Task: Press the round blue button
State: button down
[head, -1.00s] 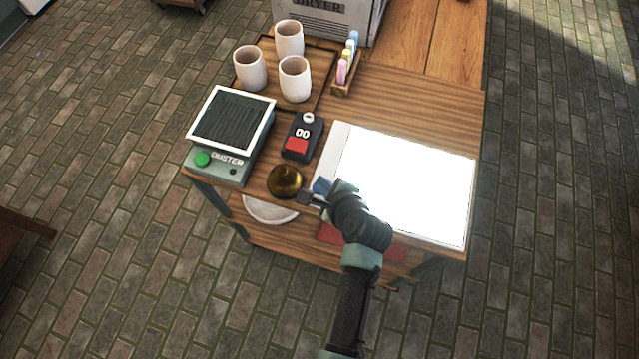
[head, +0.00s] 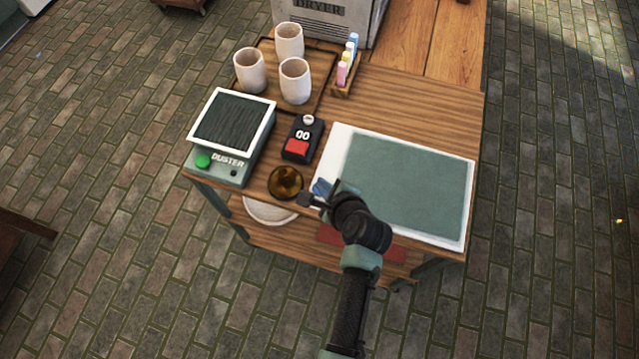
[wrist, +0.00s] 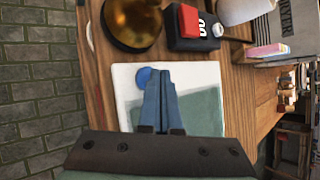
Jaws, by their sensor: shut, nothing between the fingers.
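The round blue button (wrist: 145,76) shows in the wrist view near the corner of a white-bordered panel (wrist: 125,78). My gripper (wrist: 160,74) is shut and empty, its blue fingers together. The fingertips overlap the button's right side in the wrist view; I cannot tell whether they touch it. In the head view my gripper is over the near left corner of the panel (head: 457,244), and my wrist hides part of that corner. The panel's large face is grey-green.
A gold-brown round bowl (head: 285,182) sits just left of my gripper. A black timer with a red patch (head: 297,147) stands behind it. The duster box with a green button (head: 203,160) is at the left, and several cups and pastel sticks stand at the back.

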jog(key=shift+r+p, duration=0.4)
jog(key=shift+r, duration=0.1)
notch_tip(320, 180, up, 6)
jog(key=p, duration=0.6)
jog(key=shift+p, duration=0.35)
